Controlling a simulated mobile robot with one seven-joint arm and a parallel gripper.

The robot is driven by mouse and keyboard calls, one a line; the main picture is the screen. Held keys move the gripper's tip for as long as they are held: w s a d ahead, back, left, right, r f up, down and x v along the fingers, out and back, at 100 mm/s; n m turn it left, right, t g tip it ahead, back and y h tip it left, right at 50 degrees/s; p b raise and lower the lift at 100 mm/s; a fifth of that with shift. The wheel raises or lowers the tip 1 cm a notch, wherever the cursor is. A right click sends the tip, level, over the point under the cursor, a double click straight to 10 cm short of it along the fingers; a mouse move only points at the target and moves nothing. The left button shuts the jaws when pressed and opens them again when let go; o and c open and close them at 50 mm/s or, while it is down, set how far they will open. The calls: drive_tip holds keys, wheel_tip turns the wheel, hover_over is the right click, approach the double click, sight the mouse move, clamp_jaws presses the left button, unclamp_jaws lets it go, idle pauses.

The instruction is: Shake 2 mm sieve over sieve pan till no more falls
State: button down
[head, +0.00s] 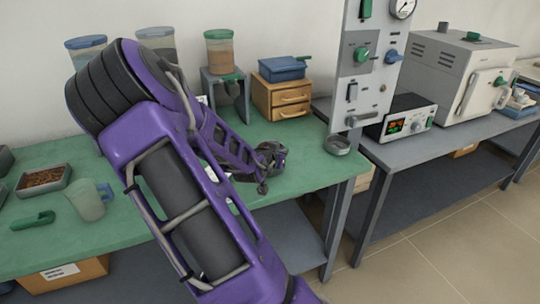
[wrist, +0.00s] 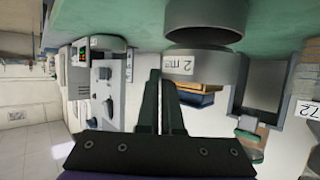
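The 2 mm sieve shows in the wrist view as a short grey cylinder (wrist: 212,72) with a "2 mm" label, just beyond my fingers. A darker round rim (wrist: 206,14) lies behind it against the green tabletop, perhaps the sieve pan; I cannot tell if they touch. My gripper (wrist: 161,78) has its two dark fingers close together, tips at the sieve's left edge. Whether they pinch its wall is unclear. The sieve's mesh and contents are hidden.
The green bench (head: 340,165) also holds wooden drawers (head: 283,97) with a blue box (head: 283,69), a grey stand (head: 228,95), lidded jars (head: 219,52), a soil tray (head: 43,180) and a jug (head: 88,203). A control panel (head: 366,65) and furnace (head: 452,75) stand right.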

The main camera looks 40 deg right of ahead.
drive_tip(key=shift+d, duration=0.65)
drive_tip(key=shift+r, duration=0.1)
drive_tip(key=shift+a+r+p, duration=0.25)
drive_tip(key=shift+r+p, duration=0.4)
drive_tip(key=shift+p, duration=0.05)
drive_tip(key=shift+a+r+p, duration=0.2)
drive_tip(key=shift+r+p, duration=0.45)
drive_tip(key=shift+a+r+p, duration=0.25)
drive_tip(key=shift+r+p, duration=0.4)
drive_tip(key=shift+p, duration=0.05)
drive_tip(key=shift+d, duration=0.1)
